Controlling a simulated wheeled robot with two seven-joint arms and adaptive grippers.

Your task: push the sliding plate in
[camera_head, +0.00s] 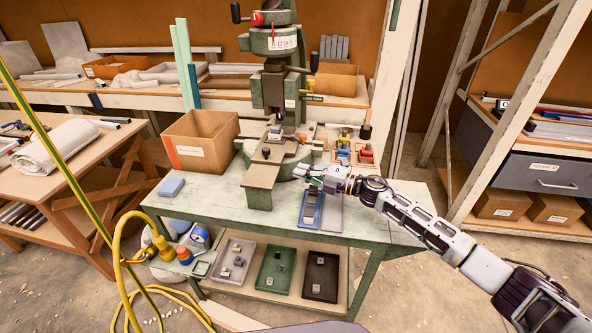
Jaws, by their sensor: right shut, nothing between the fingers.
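The fly press (272,90) stands at the back of the green-grey table. The sliding plate (262,174) is a brownish flat plate that sticks out from under the press toward the front of the table. A small metal block (274,153) sits on the plate's far part. My right gripper (300,171) is shut and empty, just right of the plate. Its fingers point left, and a small gap seems to show between them and the plate. My left gripper is not in view.
A blue tray (311,222) with metal pieces lies below my right gripper. Red and blue-yellow items (365,153) are at the right.

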